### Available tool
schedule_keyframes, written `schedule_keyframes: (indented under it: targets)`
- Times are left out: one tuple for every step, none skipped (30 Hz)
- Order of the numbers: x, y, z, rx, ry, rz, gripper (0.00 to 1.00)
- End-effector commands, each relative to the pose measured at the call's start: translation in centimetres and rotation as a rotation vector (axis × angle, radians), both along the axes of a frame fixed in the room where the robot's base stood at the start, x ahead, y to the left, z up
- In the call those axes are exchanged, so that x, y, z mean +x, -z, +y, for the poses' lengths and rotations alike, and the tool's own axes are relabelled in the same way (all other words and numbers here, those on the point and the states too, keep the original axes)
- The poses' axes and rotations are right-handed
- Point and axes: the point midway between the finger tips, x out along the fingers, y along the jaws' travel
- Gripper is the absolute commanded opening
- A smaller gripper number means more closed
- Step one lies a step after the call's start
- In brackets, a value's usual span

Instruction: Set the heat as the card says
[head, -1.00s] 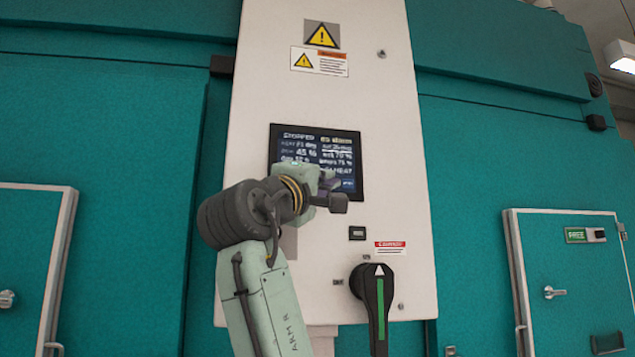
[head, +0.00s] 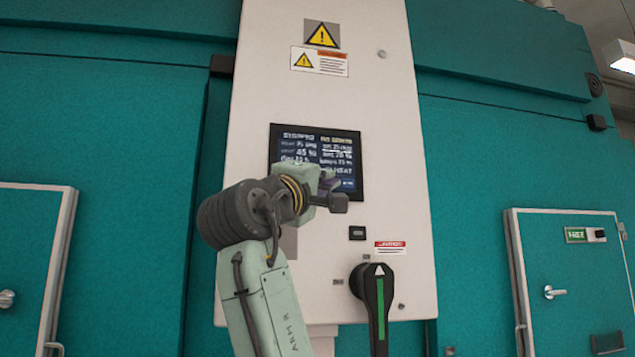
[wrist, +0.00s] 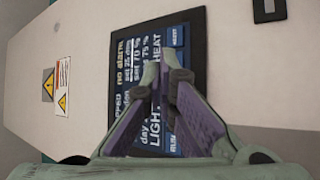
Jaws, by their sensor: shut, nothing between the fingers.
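A dark control screen (head: 318,148) sits in the white panel, with blurred lines of white text. It fills the middle of the wrist view (wrist: 128,62), turned on its side, where "no alarm", "LIGHT" and "HEAT" can be read. My gripper (head: 334,190) is at the screen's lower part and hides some of it. In the wrist view the fingers (wrist: 166,76) are shut and empty, pointing at the screen beside the word HEAT. I cannot tell whether the fingertips touch the glass. No card with a heat setting is readable in either view.
A large black rotary handle with a green stripe (head: 380,313) stands below the screen to the right. A small dark plate (head: 357,233) is above it. Warning signs (head: 322,35) are at the panel's top. Teal chamber walls with doors (head: 568,285) flank the panel.

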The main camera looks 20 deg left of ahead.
Motion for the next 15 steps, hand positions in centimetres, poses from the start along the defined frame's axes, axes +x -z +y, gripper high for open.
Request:
schedule_keyframes:
  targets:
    - [0.0, 0.0, 0.0, 0.0, 0.0, 0.0, 0.0]
    - [0.0, 0.0, 0.0, 0.0, 0.0, 0.0, 0.0]
    - [0.02, 0.0, 0.01, 0.0, 0.0, 0.0, 0.0]
    - [0.05, 0.0, 0.03, 0.0, 0.0, 0.0, 0.0]
    - [0.1, 0.01, 0.06, 0.0, 0.0, 0.0, 0.0]
    - [0.18, 0.01, 0.11, -0.001, 0.0, 0.001, 0.0]
    - [0.26, 0.02, 0.17, -0.001, 0.0, 0.001, 0.0]
    - [0.34, 0.02, 0.23, -0.001, 0.001, 0.001, 0.0]
    - [0.45, 0.0, 0.3, 0.0, 0.001, 0.0, 0.0]
    - [0.54, 0.0, 0.35, 0.0, 0.001, 0.0, 0.0]
    - [0.61, 0.0, 0.41, 0.0, 0.0, 0.0, 0.0]
    - [0.68, -0.01, 0.46, 0.0, 0.0, 0.0, 0.0]
    - [0.7, -0.01, 0.47, 0.0, 0.0, 0.0, 0.0]
    - [0.71, -0.01, 0.48, 0.0, 0.0, 0.0, 0.0]
    - [0.71, -0.02, 0.48, 0.0, 0.0, 0.0, 0.0]
